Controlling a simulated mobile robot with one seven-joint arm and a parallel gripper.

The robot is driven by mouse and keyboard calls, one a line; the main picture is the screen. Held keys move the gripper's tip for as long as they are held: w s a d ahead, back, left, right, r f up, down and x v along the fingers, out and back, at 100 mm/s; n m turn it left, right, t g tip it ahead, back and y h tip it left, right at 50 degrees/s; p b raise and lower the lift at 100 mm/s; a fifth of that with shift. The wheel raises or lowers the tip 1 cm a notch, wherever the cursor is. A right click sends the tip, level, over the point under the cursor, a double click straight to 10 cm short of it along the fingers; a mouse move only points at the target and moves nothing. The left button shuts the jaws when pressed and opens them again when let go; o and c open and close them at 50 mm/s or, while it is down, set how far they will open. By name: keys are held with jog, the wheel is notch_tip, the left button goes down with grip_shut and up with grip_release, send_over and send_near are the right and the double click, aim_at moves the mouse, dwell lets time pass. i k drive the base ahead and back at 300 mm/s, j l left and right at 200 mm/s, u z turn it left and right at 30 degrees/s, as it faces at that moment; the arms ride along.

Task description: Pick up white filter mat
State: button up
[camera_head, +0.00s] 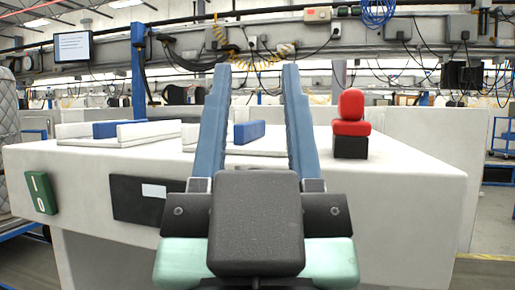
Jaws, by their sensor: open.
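My gripper (255,70) is in the middle of the view, its two long blue fingers apart with nothing held between them. It points toward the white station (400,188). On the station's top at the left are a white bar (148,130), a second white bar (72,131) and a blue block (104,130) between them, on a flat white base (110,143). Another blue block (249,132) shows between my fingers. I cannot tell which white piece is the filter mat. My left finger hides part of the top.
A red stacked piece on a black block (350,146) stands on the station's top right of my gripper. A green switch (41,192) and a black panel (135,199) are on the front face. A monitor (73,46) and cabled beam are behind. The top's right end looks clear.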

aim_at(249, 137)
jog(key=k, duration=0.6)
jog(key=z, duration=1.35)
jog(key=i+l+z, duration=0.1)
jog(key=z, duration=0.3)
jog(key=i+l+z, duration=0.15)
jog(key=z, duration=0.2)
jog(key=i+l+z, duration=0.15)
jog(key=z, duration=0.25)
